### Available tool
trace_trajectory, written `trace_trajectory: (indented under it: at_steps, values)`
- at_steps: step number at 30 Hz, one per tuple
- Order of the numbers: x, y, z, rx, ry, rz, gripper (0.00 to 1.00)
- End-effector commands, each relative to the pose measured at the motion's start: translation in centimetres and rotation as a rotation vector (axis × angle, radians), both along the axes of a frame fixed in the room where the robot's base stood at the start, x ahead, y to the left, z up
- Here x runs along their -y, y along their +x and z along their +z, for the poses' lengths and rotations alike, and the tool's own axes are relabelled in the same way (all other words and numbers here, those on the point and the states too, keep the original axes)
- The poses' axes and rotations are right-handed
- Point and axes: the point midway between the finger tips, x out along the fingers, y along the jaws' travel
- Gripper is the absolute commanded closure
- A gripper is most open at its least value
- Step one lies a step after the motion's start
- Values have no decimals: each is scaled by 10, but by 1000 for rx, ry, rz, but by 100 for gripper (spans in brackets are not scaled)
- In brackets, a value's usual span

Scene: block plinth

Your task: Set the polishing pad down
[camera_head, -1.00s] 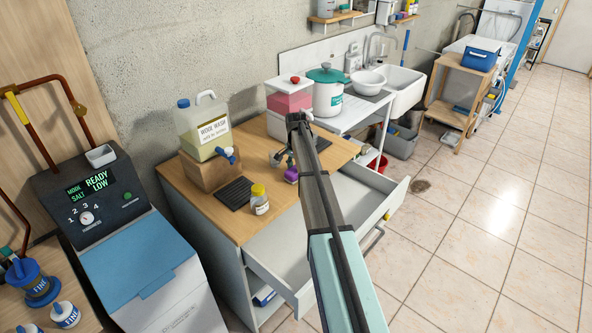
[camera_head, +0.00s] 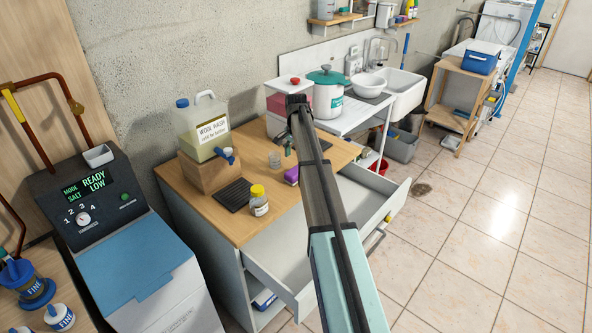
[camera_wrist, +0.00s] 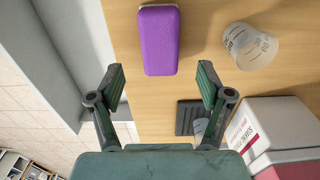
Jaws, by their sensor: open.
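The purple polishing pad (camera_head: 291,175) lies on the wooden worktop (camera_head: 215,223), near the edge above the open drawer. In the wrist view the pad (camera_wrist: 159,40) lies flat, and its near end is in line with the gap between my fingers. My gripper (camera_wrist: 161,82) is open and empty, with its fingers apart on either side of that gap. In the head view my gripper (camera_head: 289,147) hangs above the worktop behind the pad, partly hidden by my arm.
A clear measuring cup (camera_wrist: 250,46) stands beside the pad. A dark ribbed mat (camera_wrist: 187,119) and a pink and white box (camera_wrist: 262,130) are close by. The drawer (camera_head: 285,262) stands open in front.

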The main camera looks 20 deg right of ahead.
Motion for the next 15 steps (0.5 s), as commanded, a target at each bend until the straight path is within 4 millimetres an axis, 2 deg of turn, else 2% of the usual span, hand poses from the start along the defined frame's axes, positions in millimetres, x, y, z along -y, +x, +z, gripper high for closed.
trace_trajectory:
  at_steps: [7, 15]
  values:
    - [0, 1, 37, 1, -1, 0, 22]
    - [0, 0, 51, 0, 0, 0, 22]
